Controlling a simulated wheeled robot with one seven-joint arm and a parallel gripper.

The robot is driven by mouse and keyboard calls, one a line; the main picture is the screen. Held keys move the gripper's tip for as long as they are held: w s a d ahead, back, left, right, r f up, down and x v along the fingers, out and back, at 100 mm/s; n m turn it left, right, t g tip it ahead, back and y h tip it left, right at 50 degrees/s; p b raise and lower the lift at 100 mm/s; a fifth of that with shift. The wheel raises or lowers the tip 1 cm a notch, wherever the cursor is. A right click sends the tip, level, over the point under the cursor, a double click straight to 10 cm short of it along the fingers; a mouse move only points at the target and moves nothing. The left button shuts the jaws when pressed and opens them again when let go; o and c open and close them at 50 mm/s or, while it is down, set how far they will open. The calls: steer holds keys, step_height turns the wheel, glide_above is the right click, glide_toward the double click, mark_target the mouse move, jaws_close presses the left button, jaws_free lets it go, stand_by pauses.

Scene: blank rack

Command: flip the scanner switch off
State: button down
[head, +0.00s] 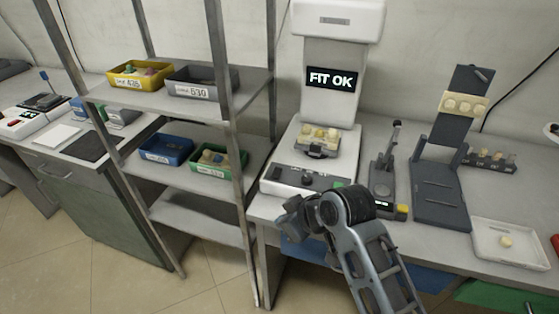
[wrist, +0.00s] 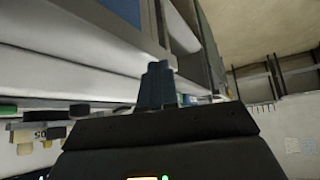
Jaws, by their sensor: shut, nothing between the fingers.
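The scanner (head: 322,100) is a tall white machine on the bench, with a lit display (head: 332,79) reading FIT OK. Its low front panel (head: 268,184) carries dark controls (head: 308,179) and a green button (head: 338,185); which control is the switch I cannot tell. My gripper (head: 284,222) is in front of and below this panel, near the bench edge, apart from the controls. In the wrist view its fingers (wrist: 158,84) are together and empty. Dark knobs (wrist: 78,110) and a green piece (wrist: 8,109) show at the left there, away from the fingertips.
A metal shelf rack (head: 236,150) with yellow, grey, blue and green bins stands left of the scanner. A dark lever device (head: 385,180), a dark stand (head: 440,195) and a white tray (head: 510,255) are to its right. Open floor (head: 110,262) lies at the lower left.

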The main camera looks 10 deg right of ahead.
steer(key=w+d+r+n+g, duration=0.1)
steer(key=w+r+n+g, duration=0.15)
steer(key=w+r, duration=0.6)
step_height(320, 180, up, 10)
steer(key=r+n+g+h+b, duration=0.1)
steer(key=n+g+h, duration=0.1)
glide_above(276, 169)
steer(key=s+d, duration=0.3)
steer(key=shift+s+a+f, duration=0.15)
steer(key=shift+a+f, duration=0.05)
steer(key=shift+f, duration=0.05)
steer(key=x, duration=0.4)
steer(key=p+x, duration=0.1)
steer(key=x, duration=0.8)
steer(key=shift+d, duration=0.3)
steer(key=shift+f, duration=0.55)
